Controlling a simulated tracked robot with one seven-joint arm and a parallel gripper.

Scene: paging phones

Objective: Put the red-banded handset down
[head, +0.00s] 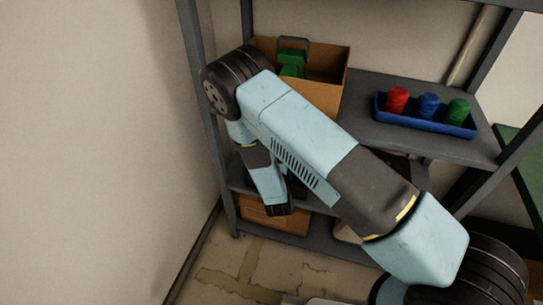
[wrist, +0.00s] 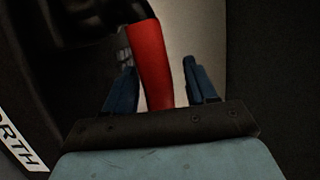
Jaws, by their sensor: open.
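In the wrist view a red length, which looks like the red-banded handset (wrist: 150,62), stands between the two blue fingers of my gripper (wrist: 160,72). The fingers are open, with a gap on the right side of the red part; on the left I cannot tell whether it touches. A black body with a white label reading "RTH" (wrist: 20,150) is at the left. In the head view my gripper (head: 278,209) points down in front of the lower shelf. The handset is hidden there.
A cardboard box (head: 318,95) holding a green item (head: 292,62) stands on the upper shelf (head: 375,138). Beside it is a blue tray (head: 425,123) with red, blue and green pieces. Another brown box (head: 262,222) sits low down. A wall (head: 90,150) is at the left.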

